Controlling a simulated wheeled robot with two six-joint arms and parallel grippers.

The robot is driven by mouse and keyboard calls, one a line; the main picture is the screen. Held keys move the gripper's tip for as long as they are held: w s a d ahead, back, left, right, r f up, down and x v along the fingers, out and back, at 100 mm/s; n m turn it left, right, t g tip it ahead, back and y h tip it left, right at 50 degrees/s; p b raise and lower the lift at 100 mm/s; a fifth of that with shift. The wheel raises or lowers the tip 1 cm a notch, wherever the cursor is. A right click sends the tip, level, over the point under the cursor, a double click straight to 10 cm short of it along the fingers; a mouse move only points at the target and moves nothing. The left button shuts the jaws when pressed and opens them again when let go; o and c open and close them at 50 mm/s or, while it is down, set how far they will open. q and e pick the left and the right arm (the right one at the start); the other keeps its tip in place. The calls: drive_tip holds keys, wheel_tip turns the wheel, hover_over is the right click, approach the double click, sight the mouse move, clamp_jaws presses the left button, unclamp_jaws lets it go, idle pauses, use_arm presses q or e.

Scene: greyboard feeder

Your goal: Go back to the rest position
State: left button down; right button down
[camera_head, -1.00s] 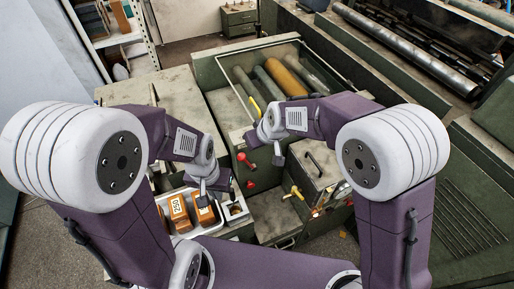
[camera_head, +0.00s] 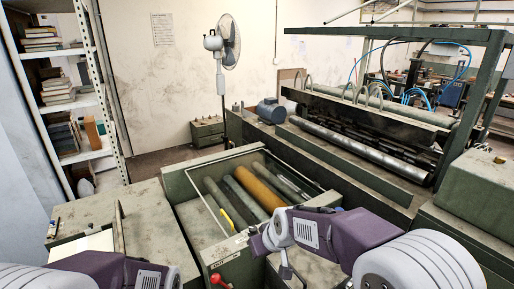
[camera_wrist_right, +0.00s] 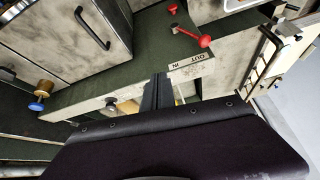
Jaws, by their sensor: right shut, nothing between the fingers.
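My right gripper (camera_head: 286,272) hangs in front of the machine's roller bay in the head view. Its dark fingers are together and empty in the right wrist view (camera_wrist_right: 159,88).
The feeder's roller bay (camera_head: 182,190) holds several rollers, one of them yellow-orange. A shelf with books (camera_head: 98,110) stands at the left, a fan (camera_head: 222,45) at the back. A large roller machine (camera_head: 365,150) fills the right. A dark handle (camera_wrist_right: 92,30) shows in the wrist view.

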drive_tip(key=s+d+f+m+h, duration=0.1)
drive_tip(key=s+d+f+m, duration=0.15)
drive_tip(key=d, duration=0.65)
drive_tip(key=s+d+f+m+g, duration=0.1)
drive_tip(key=s+d+f+g, duration=0.1)
drive_tip(key=s, duration=0.5)
drive_tip(key=s+d+f+m+g+h, duration=0.1)
drive_tip(key=s+d+f+m, duration=0.1)
drive_tip(key=s+d+f, duration=0.3)
drive_tip(key=s+d, duration=0.2)
drive_tip(key=s, duration=0.1)
drive_tip(key=shift+s+f+g+h+b, duration=0.25)
drive_tip(key=shift+f+g+h+b, duration=0.05)
drive_tip(key=shift+g+b, duration=0.1)
drive_tip(key=shift+s, duration=0.1)
